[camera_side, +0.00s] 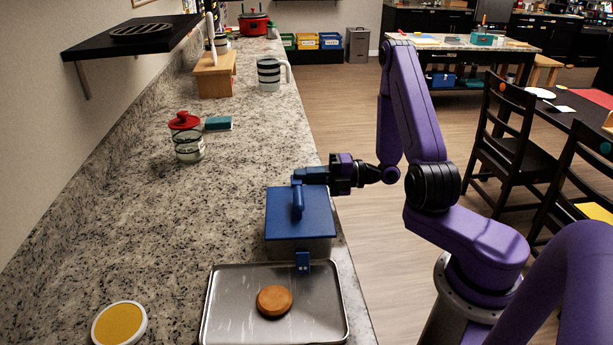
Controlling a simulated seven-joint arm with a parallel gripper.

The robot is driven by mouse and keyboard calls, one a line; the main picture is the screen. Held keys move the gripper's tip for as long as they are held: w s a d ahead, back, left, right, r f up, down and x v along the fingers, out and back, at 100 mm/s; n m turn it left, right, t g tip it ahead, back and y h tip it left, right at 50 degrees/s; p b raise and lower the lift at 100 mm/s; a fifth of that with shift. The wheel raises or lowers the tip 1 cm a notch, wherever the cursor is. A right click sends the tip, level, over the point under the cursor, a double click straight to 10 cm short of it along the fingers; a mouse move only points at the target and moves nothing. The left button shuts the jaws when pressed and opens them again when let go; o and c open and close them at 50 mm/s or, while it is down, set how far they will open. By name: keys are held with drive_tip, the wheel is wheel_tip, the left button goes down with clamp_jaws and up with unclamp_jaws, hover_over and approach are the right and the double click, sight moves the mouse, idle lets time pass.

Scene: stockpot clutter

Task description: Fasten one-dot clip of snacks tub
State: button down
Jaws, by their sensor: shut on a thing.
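The snacks tub (286,247) has grey see-through walls and a blue lid (317,217) with a raised blue bar handle (298,202). It stands near the counter's right edge. A blue clip (303,262) with small pale dots, apparently two, hangs down its near side. My gripper (298,178) reaches in from the right at the tub's far side, by the far end of the handle. It is shut on a part of the tub there; its fingers hide whether this is a clip or the handle. No one-dot mark is visible.
A metal tray (225,300) with a round brown item (274,300) lies just in front of the tub. A yellow-topped round dish (119,324) is at front left. The counter left of the tub is clear.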

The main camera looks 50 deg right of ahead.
drive_tip(key=c, duration=1.2)
unclamp_jaws()
drive_tip(key=shift+c, duration=0.2)
drive_tip(key=v, duration=1.7)
drive_tip(key=shift+s, duration=0.2)
